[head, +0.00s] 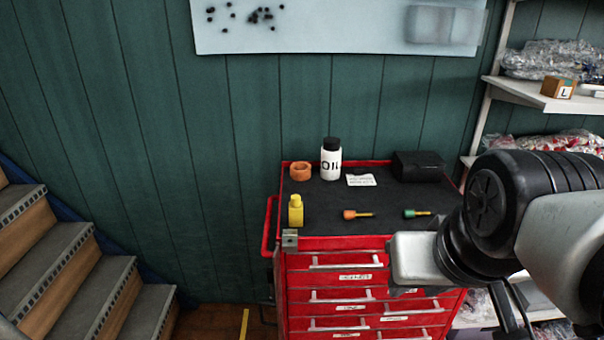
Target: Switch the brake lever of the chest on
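The chest is a red tool chest (340,245) with a black top and several drawers with silver handles. It stands against the green wall in the middle. A small grey metal block (290,240) sits at its front left top corner; it may be the brake lever's mount, but I cannot make out the lever or its position. My arm reaches in from the right, and its pale grey end block shows in front of the chest's right side, covering part of the upper drawers. I cannot make out any gripper fingers, nor whether they touch anything.
On the chest top are a yellow bottle (296,210), a white oil bottle (331,160), an orange ring (300,170), a black box (420,166) and two screwdrivers. A red side handle (269,226) is at left. Stairs (80,260) rise at far left; shelves (540,95) stand right.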

